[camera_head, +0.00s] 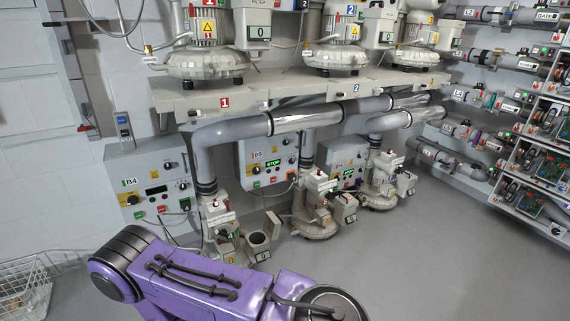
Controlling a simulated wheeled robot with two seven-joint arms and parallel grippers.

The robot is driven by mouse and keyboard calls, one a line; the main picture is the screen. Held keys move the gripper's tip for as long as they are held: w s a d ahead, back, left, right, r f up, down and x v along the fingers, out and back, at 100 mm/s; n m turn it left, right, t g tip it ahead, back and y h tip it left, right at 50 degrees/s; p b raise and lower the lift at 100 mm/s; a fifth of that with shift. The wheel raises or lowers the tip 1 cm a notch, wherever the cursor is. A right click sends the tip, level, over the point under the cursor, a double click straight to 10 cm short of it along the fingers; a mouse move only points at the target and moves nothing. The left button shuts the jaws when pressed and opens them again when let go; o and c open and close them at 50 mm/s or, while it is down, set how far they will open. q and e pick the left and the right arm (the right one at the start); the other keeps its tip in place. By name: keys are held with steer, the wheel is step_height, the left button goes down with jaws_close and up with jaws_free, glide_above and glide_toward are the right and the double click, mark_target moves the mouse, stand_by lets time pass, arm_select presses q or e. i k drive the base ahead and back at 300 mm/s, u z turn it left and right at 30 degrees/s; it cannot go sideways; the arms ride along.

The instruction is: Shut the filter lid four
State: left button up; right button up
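The blower by the panel marked B4 (150,188) stands on the floor, left of centre. Its filter housing (259,244) is a small grey-beige cup on the blower's right side. The top of the cup looks open, with a dark inside. A purple arm of mine crosses the bottom of the view in front of this blower, close below the housing in the picture. Neither gripper shows, so their state is hidden.
Two similar floor blowers (315,212) (382,185) stand further right. A shelf (290,92) above carries larger blowers, with grey pipes below it. A wire basket (24,290) is at lower left. A rack of tubes and boards (545,130) is at right. The floor at lower right is clear.

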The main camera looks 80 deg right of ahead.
mark_target(272, 224)
steer(key=k, duration=0.25)
steer(key=z, duration=3.8)
steer(key=i, duration=3.45)
steer(key=u, duration=2.15)
